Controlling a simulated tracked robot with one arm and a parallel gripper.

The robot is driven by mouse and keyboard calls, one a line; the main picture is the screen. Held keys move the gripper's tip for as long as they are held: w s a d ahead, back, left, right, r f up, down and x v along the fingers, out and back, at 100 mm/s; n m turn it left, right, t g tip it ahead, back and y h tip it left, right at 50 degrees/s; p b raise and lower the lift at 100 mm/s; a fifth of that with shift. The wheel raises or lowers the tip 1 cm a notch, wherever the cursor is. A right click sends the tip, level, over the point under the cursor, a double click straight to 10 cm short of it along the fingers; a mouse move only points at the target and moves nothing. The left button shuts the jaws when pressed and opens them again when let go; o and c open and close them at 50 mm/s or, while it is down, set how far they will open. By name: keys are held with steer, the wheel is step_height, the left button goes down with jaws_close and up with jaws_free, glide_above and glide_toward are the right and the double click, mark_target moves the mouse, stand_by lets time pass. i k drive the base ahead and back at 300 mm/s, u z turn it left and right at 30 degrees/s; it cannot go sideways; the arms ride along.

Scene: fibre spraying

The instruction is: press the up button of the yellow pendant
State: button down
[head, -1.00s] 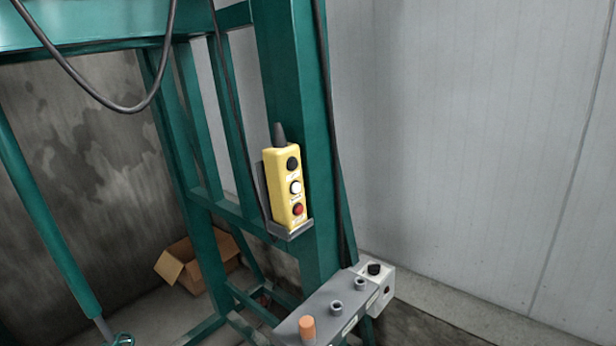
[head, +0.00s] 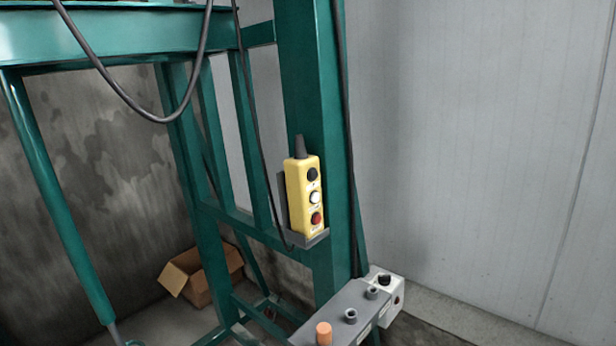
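The yellow pendant (head: 303,200) stands upright in a small grey holder (head: 310,241) on a green post. Its face shows a black button (head: 312,174) at the top, a white button (head: 314,197) in the middle and a red button (head: 316,218) at the bottom. The labels beside the buttons are too small to read. My gripper is not in view, and nothing touches the pendant.
The green frame (head: 322,80) fills the middle and left. A grey box with an orange knob (head: 324,333) and a white box with a black knob (head: 385,280) sit below the pendant. A dark cable (head: 130,108) hangs upper left. An open cardboard box (head: 202,275) lies on the floor.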

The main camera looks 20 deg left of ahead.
mark_target(313, 175)
steer(key=u, duration=0.05)
steer(key=i, duration=0.9)
steer(key=z, duration=0.1)
